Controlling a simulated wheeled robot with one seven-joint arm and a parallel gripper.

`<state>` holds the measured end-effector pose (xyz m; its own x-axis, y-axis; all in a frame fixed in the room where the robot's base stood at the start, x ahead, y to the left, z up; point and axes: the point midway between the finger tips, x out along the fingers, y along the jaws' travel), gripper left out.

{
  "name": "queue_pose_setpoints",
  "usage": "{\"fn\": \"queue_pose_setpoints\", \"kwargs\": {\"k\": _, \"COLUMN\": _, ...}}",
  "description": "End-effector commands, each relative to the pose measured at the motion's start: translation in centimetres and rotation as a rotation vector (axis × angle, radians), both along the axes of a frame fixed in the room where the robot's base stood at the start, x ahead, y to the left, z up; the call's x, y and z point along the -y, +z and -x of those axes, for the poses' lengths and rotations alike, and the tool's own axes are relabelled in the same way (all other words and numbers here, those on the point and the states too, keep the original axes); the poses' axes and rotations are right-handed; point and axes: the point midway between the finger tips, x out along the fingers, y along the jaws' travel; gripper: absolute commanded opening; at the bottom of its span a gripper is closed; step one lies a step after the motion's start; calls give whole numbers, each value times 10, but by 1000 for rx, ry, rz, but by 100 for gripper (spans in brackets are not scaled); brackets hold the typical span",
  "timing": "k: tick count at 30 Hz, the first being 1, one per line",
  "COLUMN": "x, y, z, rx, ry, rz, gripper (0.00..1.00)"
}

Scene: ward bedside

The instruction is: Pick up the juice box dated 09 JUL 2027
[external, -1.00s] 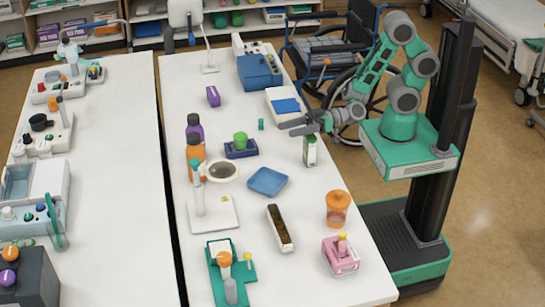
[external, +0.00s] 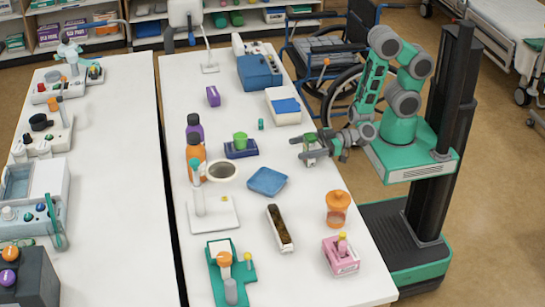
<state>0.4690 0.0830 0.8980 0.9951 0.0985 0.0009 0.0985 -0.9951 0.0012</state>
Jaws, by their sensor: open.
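A small white and green carton (external: 311,158), which looks like a juice box, stands near the right edge of the right-hand table. My gripper (external: 306,149) is open and right at this carton, covering much of it. I cannot tell whether the fingers touch it or lie on both sides of it. A small purple box (external: 213,96), perhaps another juice box, stands farther back on the same table. No date is readable on either one.
A blue square dish (external: 267,181), a navy tray (external: 241,153) with a green item and an orange-lidded jar (external: 338,208) are near the carton. A white box with a blue top (external: 283,106) is behind it. A wheelchair (external: 325,60) stands beyond the table.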

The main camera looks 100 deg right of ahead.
Motion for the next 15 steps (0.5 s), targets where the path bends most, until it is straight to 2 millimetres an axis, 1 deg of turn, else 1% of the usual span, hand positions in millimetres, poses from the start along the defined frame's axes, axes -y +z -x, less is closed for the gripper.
{"fn": "queue_pose_setpoints", "kwargs": {"k": 1, "x": 0, "y": 0, "z": 0, "rx": 0, "ry": 0, "rz": 0, "gripper": 69}}
{"fn": "queue_pose_setpoints", "kwargs": {"k": 2, "x": 0, "y": 0, "z": 0, "rx": 0, "ry": 0, "rz": 0, "gripper": 67}}
{"fn": "queue_pose_setpoints", "kwargs": {"k": 15, "x": 0, "y": 0, "z": 0, "rx": 0, "ry": 0, "rz": -1, "gripper": 31}}
